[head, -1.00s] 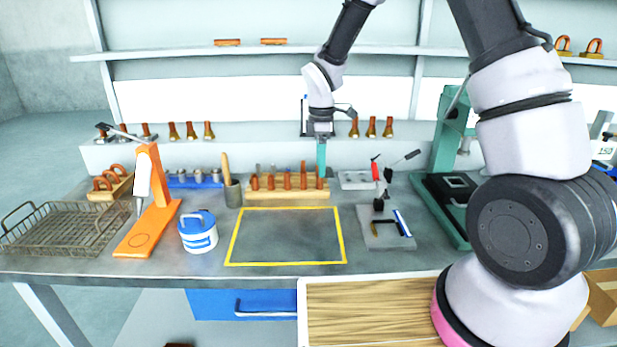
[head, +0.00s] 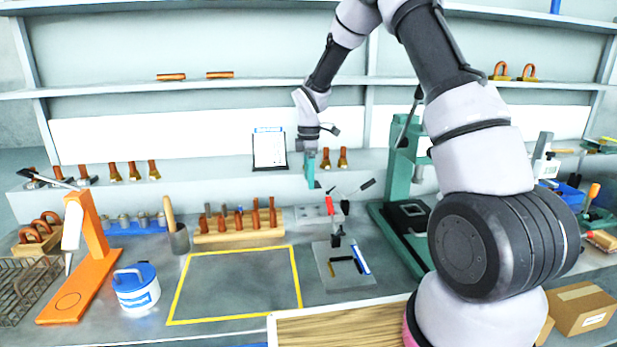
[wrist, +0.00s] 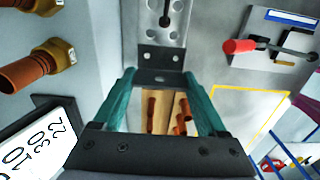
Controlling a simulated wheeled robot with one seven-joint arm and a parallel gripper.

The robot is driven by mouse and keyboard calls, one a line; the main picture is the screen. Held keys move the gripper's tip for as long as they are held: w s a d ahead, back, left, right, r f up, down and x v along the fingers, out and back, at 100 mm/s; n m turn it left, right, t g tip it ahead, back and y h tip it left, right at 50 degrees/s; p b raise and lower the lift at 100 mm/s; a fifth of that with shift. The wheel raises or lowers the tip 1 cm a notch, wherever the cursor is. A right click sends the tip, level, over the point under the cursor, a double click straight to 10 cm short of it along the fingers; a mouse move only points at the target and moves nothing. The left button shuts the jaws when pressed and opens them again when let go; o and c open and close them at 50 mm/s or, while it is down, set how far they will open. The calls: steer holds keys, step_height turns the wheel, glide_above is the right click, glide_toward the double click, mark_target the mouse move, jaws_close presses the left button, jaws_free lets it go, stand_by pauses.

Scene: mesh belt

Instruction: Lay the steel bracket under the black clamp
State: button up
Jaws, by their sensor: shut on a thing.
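In the head view my gripper (head: 310,184) is above the bench, just right of the peg block; the bracket is hard to make out there. The black clamp (head: 338,240), with a red grip and a black-tipped lever, stands on a grey base plate (head: 326,276) to the right and nearer the camera. It also shows at upper right in the wrist view (wrist: 275,47), apart from the bracket.
The wooden peg block (head: 240,236) with copper pegs is left of my gripper. A grey holed plate (head: 318,214) lies behind the clamp. A green press (head: 398,175) stands to the right. The yellow-outlined area (head: 235,285) is empty. A clipboard (head: 269,150) stands behind.

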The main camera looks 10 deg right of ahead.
mark_target(323, 210)
steer(key=shift+f, duration=3.7)
steer(key=shift+d+f, duration=0.25)
steer(key=shift+d, duration=1.85)
steer(key=shift+d+f, duration=0.1)
steer(key=shift+f, duration=0.3)
steer(key=o, duration=1.4)
step_height(323, 210, up, 11)
